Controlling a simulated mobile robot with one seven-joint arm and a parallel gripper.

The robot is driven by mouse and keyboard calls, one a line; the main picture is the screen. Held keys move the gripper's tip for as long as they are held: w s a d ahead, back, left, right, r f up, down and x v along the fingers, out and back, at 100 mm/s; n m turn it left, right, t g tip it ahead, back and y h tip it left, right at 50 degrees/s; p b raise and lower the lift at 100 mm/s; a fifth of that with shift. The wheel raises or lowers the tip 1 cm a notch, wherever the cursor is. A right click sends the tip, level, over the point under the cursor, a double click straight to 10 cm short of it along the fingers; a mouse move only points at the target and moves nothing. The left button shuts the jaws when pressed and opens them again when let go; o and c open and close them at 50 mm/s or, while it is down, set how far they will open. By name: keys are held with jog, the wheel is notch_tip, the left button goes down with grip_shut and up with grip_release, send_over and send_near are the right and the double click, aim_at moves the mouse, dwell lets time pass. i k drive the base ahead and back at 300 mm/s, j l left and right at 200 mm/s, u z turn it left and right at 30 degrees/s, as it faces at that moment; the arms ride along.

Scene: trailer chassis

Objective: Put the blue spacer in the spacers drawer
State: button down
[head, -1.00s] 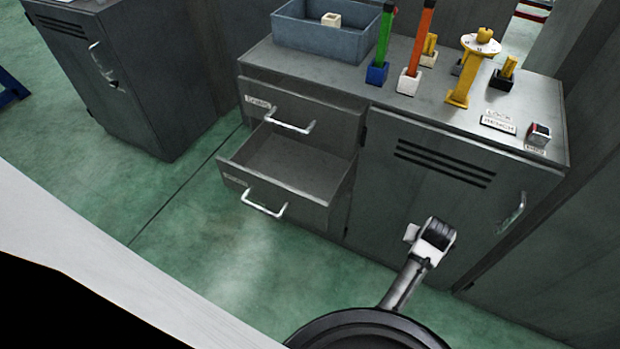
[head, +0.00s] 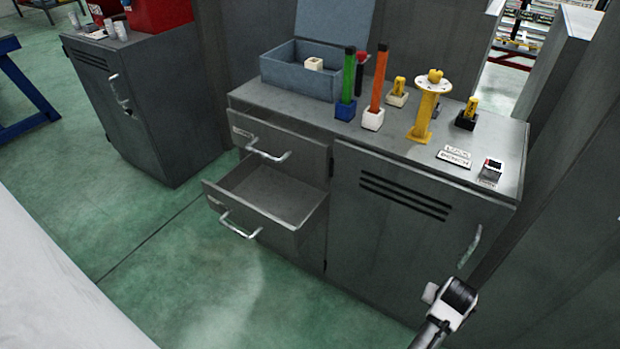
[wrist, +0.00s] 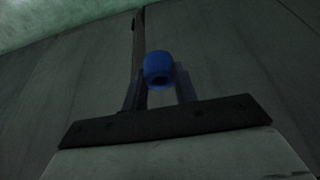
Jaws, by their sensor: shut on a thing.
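The blue spacer (wrist: 158,70) is a short blue cylinder with a hole, seen in the wrist view. My gripper (wrist: 160,92) is shut on it, one finger on each side. In the head view part of my arm (head: 455,300) shows at the lower right, in front of the cabinet door; the fingers and spacer cannot be made out there. The lower drawer (head: 268,195) of the grey bench is pulled out and looks empty. The upper drawer (head: 280,145) is shut. Both have silver handles; their small labels are too blurred to read.
The bench top (head: 400,150) holds a blue-grey box (head: 300,82) with its lid up, green and orange posts, and a yellow stand (head: 425,115). A second cabinet (head: 150,115) stands at the left. Green floor is clear before the open drawer.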

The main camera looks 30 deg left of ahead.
aim_at(262, 207)
jog(key=l+u, duration=0.15)
jog(key=u, duration=0.25)
jog(key=l+u, duration=0.1)
jog(key=u, duration=0.3)
